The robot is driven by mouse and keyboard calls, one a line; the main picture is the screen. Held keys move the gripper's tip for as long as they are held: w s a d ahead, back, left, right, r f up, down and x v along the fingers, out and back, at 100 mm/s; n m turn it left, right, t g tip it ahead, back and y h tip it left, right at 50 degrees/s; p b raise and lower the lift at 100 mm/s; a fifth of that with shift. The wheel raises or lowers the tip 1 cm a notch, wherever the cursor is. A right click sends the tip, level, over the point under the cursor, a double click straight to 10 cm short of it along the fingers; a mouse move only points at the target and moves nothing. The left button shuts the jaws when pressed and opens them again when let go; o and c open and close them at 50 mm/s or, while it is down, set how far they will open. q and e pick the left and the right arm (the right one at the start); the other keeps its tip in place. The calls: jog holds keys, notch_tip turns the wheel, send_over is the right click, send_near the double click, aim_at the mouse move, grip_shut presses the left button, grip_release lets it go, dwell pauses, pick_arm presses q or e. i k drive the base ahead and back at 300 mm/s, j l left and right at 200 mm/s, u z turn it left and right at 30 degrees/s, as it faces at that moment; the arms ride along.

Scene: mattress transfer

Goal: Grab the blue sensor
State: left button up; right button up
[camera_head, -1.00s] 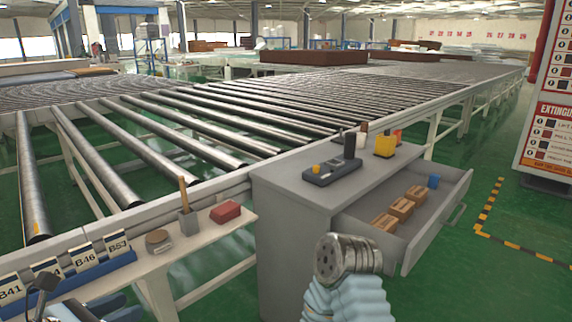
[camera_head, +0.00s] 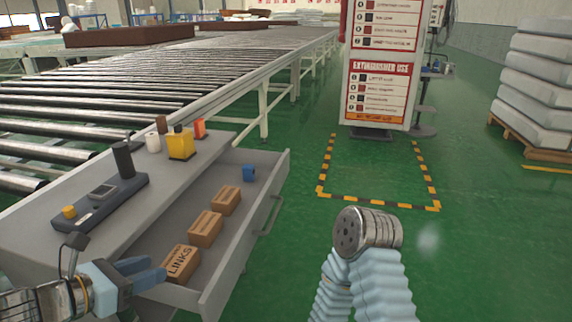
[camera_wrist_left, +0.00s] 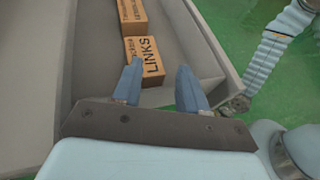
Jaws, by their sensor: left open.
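The blue sensor (camera_head: 249,173) is a small blue piece at the far end of the open drawer (camera_head: 284,181), beyond the row of boxes. My left gripper (camera_head: 158,272) is at the near end of the drawer, beside the nearest brown box marked LINKS (camera_head: 181,263). Its blue fingers are apart with nothing held between them. In the left wrist view my left gripper (camera_wrist_left: 160,85) hangs over the drawer, and the LINKS box (camera_wrist_left: 145,58) lies just beyond its fingertips. The blue sensor does not show there.
Two more brown boxes (camera_head: 206,229) (camera_head: 226,200) stand between the gripper and the sensor. The cabinet top (camera_head: 150,205) carries a dark device (camera_head: 103,200) and a yellow item (camera_head: 180,144). A roller conveyor (camera_head: 200,80) runs behind. Green floor lies open at right.

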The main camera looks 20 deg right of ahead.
aim_at(248, 170)
jog(key=i+l, duration=0.25)
jog(key=l, duration=0.15)
jog(key=i+l+u, duration=0.15)
jog(key=l, duration=0.25)
jog(key=i+l+u, duration=0.1)
jog(key=l, duration=0.25)
jog(key=i+l+u, duration=0.25)
jog(key=i+l, duration=0.15)
jog(key=l, duration=0.3)
jog(key=i+l+u, duration=0.15)
jog(key=l, duration=0.2)
